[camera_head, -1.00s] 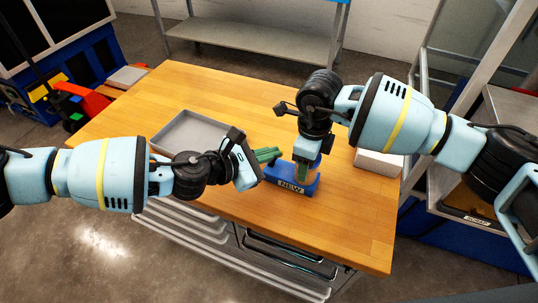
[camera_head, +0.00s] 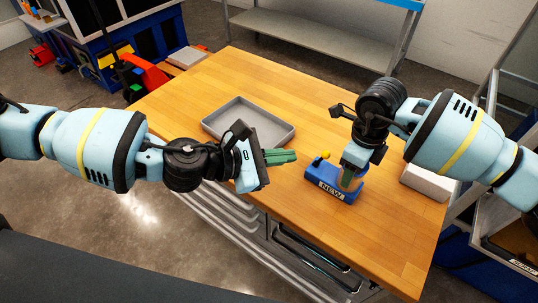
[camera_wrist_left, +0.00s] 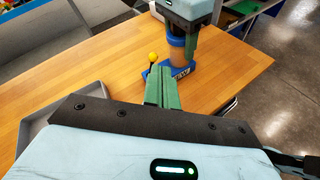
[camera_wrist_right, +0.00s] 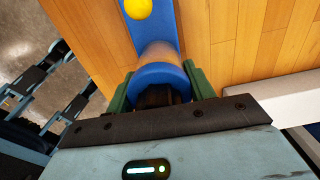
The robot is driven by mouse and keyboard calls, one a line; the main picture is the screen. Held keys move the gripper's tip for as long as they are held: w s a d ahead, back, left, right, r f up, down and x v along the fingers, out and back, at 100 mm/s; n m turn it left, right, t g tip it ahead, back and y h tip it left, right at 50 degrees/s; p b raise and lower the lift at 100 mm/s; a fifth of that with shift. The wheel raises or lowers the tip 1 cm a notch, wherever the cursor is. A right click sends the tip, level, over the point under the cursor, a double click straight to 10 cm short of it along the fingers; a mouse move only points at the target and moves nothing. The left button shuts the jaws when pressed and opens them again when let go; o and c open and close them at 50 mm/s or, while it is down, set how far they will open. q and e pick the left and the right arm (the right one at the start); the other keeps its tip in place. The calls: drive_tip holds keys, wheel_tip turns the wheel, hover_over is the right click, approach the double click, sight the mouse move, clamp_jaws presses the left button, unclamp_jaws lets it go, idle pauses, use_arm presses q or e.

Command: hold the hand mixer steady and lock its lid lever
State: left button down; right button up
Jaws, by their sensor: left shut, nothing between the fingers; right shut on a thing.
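The hand mixer (camera_head: 318,180) stands on the wooden table, with a blue base labelled NEW and an amber cylinder. The cylinder's blue top shows in the right wrist view (camera_wrist_right: 158,76). Its lever has a yellow ball knob (camera_head: 325,154), at the base's left side in the head view; the knob also shows in the left wrist view (camera_wrist_left: 153,56). My right gripper (camera_head: 349,180) is shut on the mixer's cylinder from above, a green finger on each side. My left gripper (camera_head: 294,156) is shut and empty, its green fingers pointing at the knob with a gap between.
A grey tray (camera_head: 222,111) lies on the table behind my left gripper. A white block (camera_head: 425,182) is at the table's right edge. The wooden table (camera_head: 290,90) is clear behind the mixer. Drawers (camera_head: 262,235) are under its front edge.

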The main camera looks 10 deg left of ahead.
use_arm(q)
drive_tip(key=shift+s+a+r, duration=1)
drive_tip(key=shift+s+a, duration=0.2)
drive_tip(key=shift+s, duration=0.05)
drive_tip(key=c, duration=1.8)
unclamp_jaws()
drive_tip(key=shift+o, duration=1.1)
drive_tip(key=shift+w+d+f+n, duration=0.1)
drive_tip(key=shift+d+n, duration=0.1)
drive_tip(key=shift+n, duration=0.5)
drive_tip(key=w+d+f+m, duration=0.2)
drive_tip(key=m, duration=1.5)
drive_tip(key=w+d+f+m+y, duration=0.1)
drive_tip(key=w+d+f+m, duration=0.1)
drive_tip(key=m, duration=1.5)
drive_tip(key=shift+w+f+t, duration=0.4)
drive_tip(key=shift+w+f, duration=0.1)
drive_tip(key=shift+f, duration=0.3)
drive_tip(key=shift+d, duration=0.1)
